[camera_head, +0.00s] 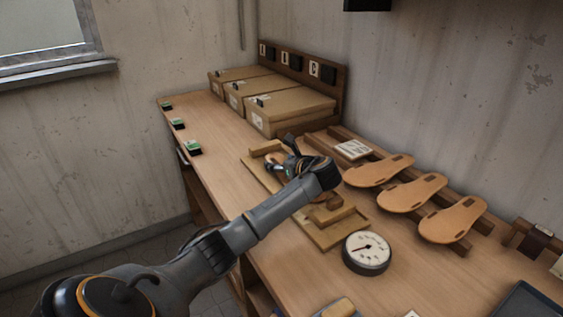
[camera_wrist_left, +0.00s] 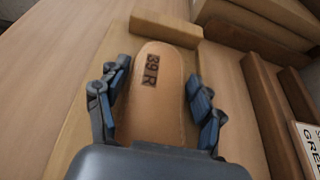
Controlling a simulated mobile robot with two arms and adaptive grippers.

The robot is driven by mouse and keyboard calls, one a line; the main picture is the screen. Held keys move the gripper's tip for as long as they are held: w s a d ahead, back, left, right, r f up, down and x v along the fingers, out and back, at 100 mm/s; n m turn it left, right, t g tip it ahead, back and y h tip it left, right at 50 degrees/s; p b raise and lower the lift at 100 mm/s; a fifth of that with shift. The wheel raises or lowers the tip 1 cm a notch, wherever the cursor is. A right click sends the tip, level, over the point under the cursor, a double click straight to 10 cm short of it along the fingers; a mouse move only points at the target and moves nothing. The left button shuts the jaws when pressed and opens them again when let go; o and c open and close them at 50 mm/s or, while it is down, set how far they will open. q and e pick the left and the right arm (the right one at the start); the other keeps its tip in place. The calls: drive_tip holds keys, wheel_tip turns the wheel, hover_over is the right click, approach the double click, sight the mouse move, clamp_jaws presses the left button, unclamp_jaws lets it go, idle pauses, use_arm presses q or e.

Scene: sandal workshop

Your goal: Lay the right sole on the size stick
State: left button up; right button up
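The right sole (camera_wrist_left: 158,105), tan and marked "39 R", lies between the fingers of my left gripper (camera_wrist_left: 157,100) in the left wrist view. The size stick (camera_head: 322,235) is a wooden board on the bench with raised blocks. In the head view my left gripper (camera_head: 279,165) is over its far part, and my forearm hides its middle. Whether the sole rests on the board is unclear. My right gripper is not in view.
Several tan soles (camera_head: 413,191) lie on wooden rails at the right. A round dial (camera_head: 366,252) stands near the stick's front end. Cardboard boxes (camera_head: 290,107) stand at the back. A white card (camera_head: 352,149) lies beside the rails. The bench's left strip is mostly clear.

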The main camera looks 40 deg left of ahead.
use_arm(q)
drive_tip(key=shift+d+r, duration=0.1)
drive_tip(key=shift+r, duration=0.05)
drive_tip(key=v, duration=1.1)
drive_tip(key=shift+s+d+r, duration=0.1)
drive_tip(key=shift+d+r, duration=0.05)
drive_tip(key=shift+d, duration=0.25)
